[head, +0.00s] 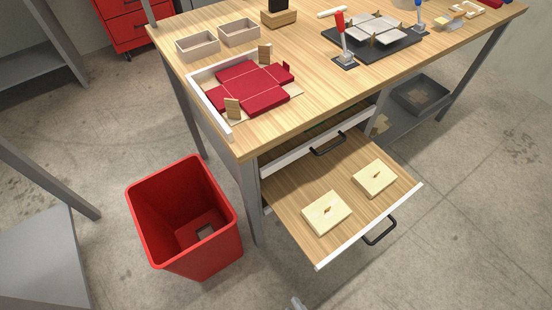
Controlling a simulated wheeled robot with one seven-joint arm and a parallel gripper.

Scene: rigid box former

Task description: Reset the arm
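Only a small grey piece, which looks like the tip of my gripper (298,303), shows at the bottom edge of the head view. The rest of my arm is out of the picture. Whether the gripper is open or shut, or holds anything, cannot be seen. The piece is below the open drawer (285,190) in the picture, apart from it. Two pale square blocks with small knobs, one at the left (327,213) and one at the right (374,178), lie in the drawer.
The wooden workbench (310,100) holds a red folded box blank (250,88), two open trays (198,46) and a dark fixture with clamps (372,32). A red bin (187,217) stands on the floor at left; a scrap lies inside. The floor at lower right is clear.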

